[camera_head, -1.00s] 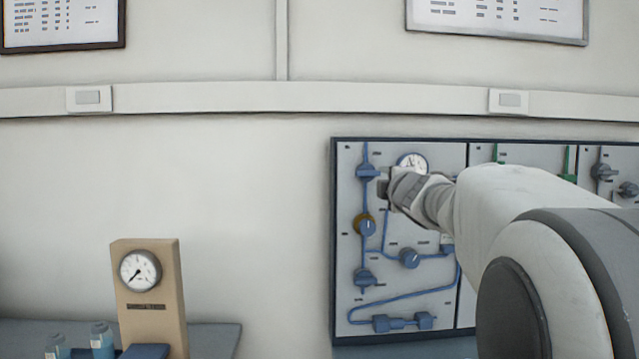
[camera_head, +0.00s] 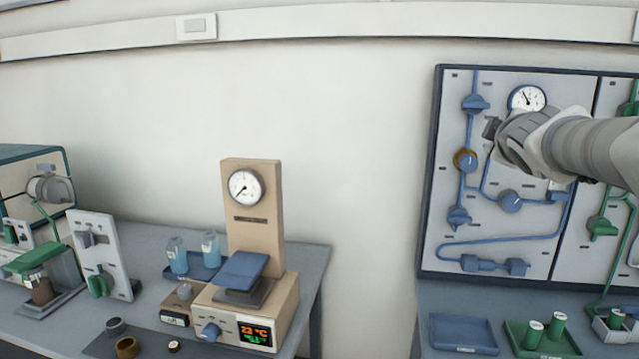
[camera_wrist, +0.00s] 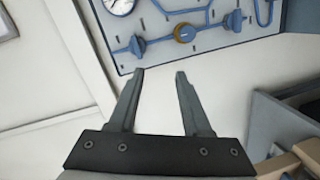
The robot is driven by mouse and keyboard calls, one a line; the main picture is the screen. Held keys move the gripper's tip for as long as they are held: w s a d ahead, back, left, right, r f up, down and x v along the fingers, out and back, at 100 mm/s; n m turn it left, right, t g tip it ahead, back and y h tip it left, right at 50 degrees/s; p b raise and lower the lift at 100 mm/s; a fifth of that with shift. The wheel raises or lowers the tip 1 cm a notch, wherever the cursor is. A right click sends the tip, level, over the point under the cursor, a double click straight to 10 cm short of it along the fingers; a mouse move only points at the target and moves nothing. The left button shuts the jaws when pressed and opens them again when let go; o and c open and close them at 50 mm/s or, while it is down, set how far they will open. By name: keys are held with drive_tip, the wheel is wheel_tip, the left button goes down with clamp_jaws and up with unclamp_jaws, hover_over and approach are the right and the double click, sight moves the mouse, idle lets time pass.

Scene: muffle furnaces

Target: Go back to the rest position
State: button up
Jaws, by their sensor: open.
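My gripper (camera_wrist: 160,75) shows in the wrist view with its two fingers apart and nothing between them. The valve panel (camera_wrist: 200,60), with blue pipes and knobs, lies beyond the fingertips there. In the head view my arm reaches in from the right, in front of the valve panel (camera_head: 430,180). The arm's end covers part of the panel below its round gauge (camera_head: 527,98). The fingers cannot be made out in the head view.
A beige gauge device (camera_head: 252,220) with a lit display stands on the left bench (camera_head: 140,240). A blue tray (camera_head: 462,333) and a green tray (camera_head: 570,347) lie below the panel. A gap separates the benches.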

drive_tip(key=s+a+f+m+g+y, duration=0.3)
drive_tip(key=s+a+f+m+g, duration=0.2)
drive_tip(key=s+a+f, duration=0.65)
drive_tip(key=s+a+f+m+g+y, duration=0.2)
drive_tip(key=s+a+f+m+g, duration=0.25)
drive_tip(key=s+a+f, duration=0.65)
drive_tip(key=s+d+r+p, duration=0.1)
drive_tip(key=s+r+p, duration=0.2)
drive_tip(key=r+p, duration=0.4)
drive_tip(key=s+d+r+p, duration=0.1)
drive_tip(key=s+r+p, duration=0.1)
drive_tip(key=r+p, duration=0.5)
drive_tip(key=p, duration=0.3)
drive_tip(key=shift+s+d+r+m+y, duration=0.25)
drive_tip(key=shift+s+d+m+y, duration=0.05)
drive_tip(key=shift+s+m, duration=0.1)
